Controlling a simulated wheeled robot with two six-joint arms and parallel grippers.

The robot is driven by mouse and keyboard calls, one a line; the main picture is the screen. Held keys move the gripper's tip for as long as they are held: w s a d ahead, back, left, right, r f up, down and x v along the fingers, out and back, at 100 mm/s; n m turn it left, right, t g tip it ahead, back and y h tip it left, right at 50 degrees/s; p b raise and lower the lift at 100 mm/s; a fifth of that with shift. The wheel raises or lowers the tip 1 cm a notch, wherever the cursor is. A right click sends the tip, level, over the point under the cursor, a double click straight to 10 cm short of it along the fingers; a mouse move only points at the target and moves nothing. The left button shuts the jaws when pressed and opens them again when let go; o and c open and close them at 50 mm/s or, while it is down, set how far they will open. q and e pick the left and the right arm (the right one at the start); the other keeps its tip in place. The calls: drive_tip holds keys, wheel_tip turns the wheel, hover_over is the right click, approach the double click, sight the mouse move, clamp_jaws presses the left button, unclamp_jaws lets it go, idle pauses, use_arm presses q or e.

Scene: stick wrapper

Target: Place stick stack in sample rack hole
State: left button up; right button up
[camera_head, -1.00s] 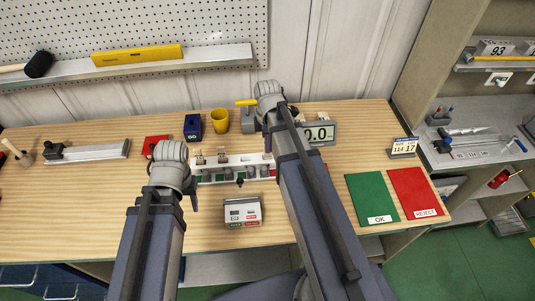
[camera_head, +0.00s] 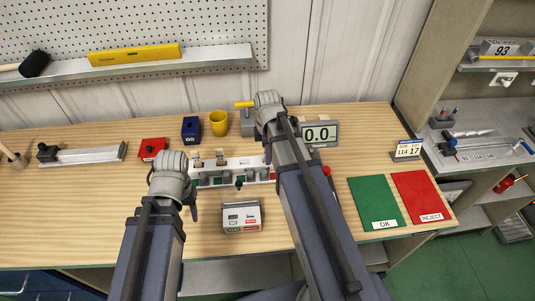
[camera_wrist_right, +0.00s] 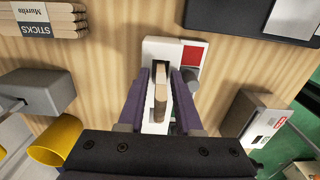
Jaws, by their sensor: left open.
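The white sample rack (camera_head: 210,178) stands mid-bench in the head view. Its end also shows in the right wrist view (camera_wrist_right: 151,50), with a red patch beside a dark slot. A thin tan stick stack (camera_wrist_right: 160,100) stands at that slot, between the two purple fingers of my right gripper (camera_wrist_right: 161,72). I cannot tell whether the fingers press on it or how deep it sits. In the head view the right arm hides this spot. My left gripper (camera_head: 194,208) is open and empty at the near left of the rack, apart from it.
Behind the rack are a blue box (camera_head: 191,129), a yellow cup (camera_head: 219,123) and a 0.0 display (camera_head: 320,134). A labelled white box (camera_head: 242,217) stands in front. Green OK (camera_head: 370,199) and red REJECT mats (camera_head: 424,198) lie right. A STICKS bundle (camera_wrist_right: 48,20) shows in the wrist view.

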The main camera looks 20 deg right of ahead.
drive_tip(key=shift+o, duration=0.4)
use_arm(q)
drive_tip(key=shift+r, duration=0.1)
use_arm(e)
drive_tip(key=shift+r, duration=0.15)
wheel_tip(320, 180, up, 12)
drive_tip(key=p, duration=1.2)
drive_tip(key=shift+r, duration=0.1)
drive_tip(key=s+a+m, duration=0.3)
drive_tip(key=a, duration=0.2)
drive_tip(key=s+a+m, duration=0.3)
drive_tip(key=s+a, duration=0.1)
drive_tip(key=a, duration=0.2)
drive_tip(key=s+a+m+h, duration=0.1)
drive_tip(key=s+a+m, duration=0.3)
drive_tip(key=a, duration=0.2)
drive_tip(key=shift+s+a, duration=0.1)
drive_tip(key=shift+s, duration=0.1)
use_arm(q)
wheel_tip(320, 180, up, 12)
use_arm(e)
drive_tip(key=shift+s+a+m, duration=0.4)
drive_tip(key=shift+m, duration=0.2)
use_arm(q)
drive_tip(key=shift+s, duration=0.1)
use_arm(e)
drive_tip(key=shift+s, duration=0.1)
